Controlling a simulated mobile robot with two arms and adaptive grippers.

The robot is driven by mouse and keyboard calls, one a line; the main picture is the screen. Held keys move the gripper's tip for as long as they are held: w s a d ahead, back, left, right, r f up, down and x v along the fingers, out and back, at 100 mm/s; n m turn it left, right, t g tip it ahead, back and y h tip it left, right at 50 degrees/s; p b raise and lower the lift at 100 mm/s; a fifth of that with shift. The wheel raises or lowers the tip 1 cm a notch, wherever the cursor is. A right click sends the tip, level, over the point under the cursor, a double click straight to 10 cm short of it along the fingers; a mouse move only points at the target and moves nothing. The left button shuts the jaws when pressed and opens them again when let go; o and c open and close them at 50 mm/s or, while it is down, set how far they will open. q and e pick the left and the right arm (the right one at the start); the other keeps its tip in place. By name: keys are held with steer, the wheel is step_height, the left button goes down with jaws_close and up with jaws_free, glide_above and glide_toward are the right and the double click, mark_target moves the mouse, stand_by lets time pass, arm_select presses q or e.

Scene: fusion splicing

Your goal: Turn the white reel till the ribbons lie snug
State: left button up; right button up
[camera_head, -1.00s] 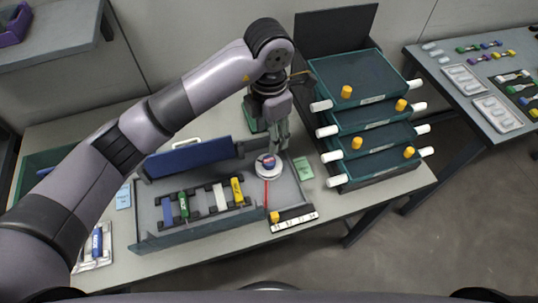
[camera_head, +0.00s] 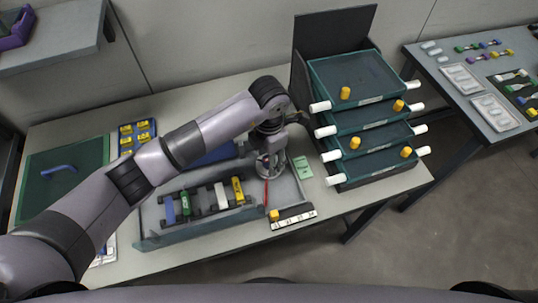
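The white reel (camera_head: 263,174) is at the right end of the grey tray, mostly hidden under my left gripper. My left gripper (camera_head: 269,172) points down over the reel, with its fingers at or around it; I cannot tell whether they touch it. A red ribbon (camera_head: 265,193) runs from the reel toward the tray's front edge. The grey tray (camera_head: 200,232) holds a row of blue, green, white and yellow pieces (camera_head: 222,196). My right gripper is not in view.
A stack of teal drawers (camera_head: 365,130) with white handles and yellow knobs stands to the right. A numbered strip (camera_head: 295,218) with a yellow knob lies in front. A green note (camera_head: 302,167) lies beside the tray.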

arm_select(q)
steer(key=c, duration=1.1)
steer(key=shift+o, duration=0.2)
steer(key=shift+n+b, duration=0.45)
steer(key=shift+n, duration=1.05)
steer(key=o, duration=1.2)
steer(key=shift+c, duration=0.2)
step_height(320, 180, up, 12)
